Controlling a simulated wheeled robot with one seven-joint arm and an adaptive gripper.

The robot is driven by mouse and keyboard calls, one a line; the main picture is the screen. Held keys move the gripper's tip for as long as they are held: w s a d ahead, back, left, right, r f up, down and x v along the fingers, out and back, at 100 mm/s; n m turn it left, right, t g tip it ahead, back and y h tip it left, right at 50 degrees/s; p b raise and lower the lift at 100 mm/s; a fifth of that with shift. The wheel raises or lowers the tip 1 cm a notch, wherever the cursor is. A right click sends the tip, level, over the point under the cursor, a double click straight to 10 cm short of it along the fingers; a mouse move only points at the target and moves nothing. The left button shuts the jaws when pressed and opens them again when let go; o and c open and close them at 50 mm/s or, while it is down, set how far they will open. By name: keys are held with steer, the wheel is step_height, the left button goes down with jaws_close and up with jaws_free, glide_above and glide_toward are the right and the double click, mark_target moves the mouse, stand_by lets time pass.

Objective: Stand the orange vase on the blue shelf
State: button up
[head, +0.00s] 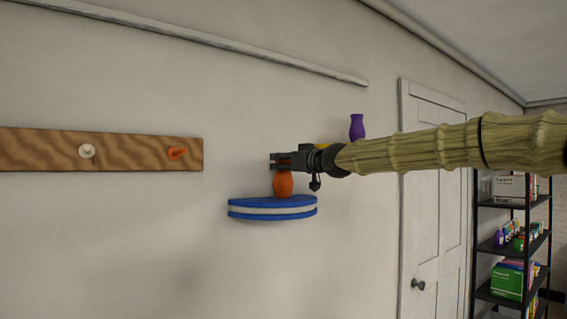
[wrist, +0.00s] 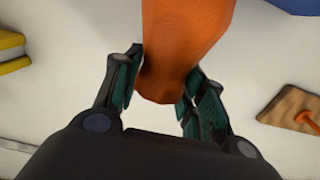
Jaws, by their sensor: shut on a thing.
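The orange vase (head: 283,184) hangs below my gripper (head: 282,162) in the head view, close to upright. My gripper is shut on one end of the vase; in the wrist view the vase (wrist: 180,45) sits between both fingers (wrist: 165,75) and its far end runs out of frame. The blue shelf (head: 272,212), rounded with a pale band, is fixed to the wall. In the head view the vase's lower end meets the shelf's top edge; I cannot tell whether they touch. A blue corner of the shelf (wrist: 297,5) shows at the wrist view's top right.
A purple vase (head: 357,127) stands behind my arm, near a yellow shelf (head: 322,146) mostly hidden by it. A wooden peg board (head: 50,150) is on the wall at left. A door (head: 435,220) and a black rack (head: 510,205) are at right.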

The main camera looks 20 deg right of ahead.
steer(key=shift+f, duration=0.15)
steer(key=o, duration=1.2)
steer(key=shift+b+v, duration=4.85)
steer(key=shift+v, duration=1.1)
steer(key=shift+a, duration=0.1)
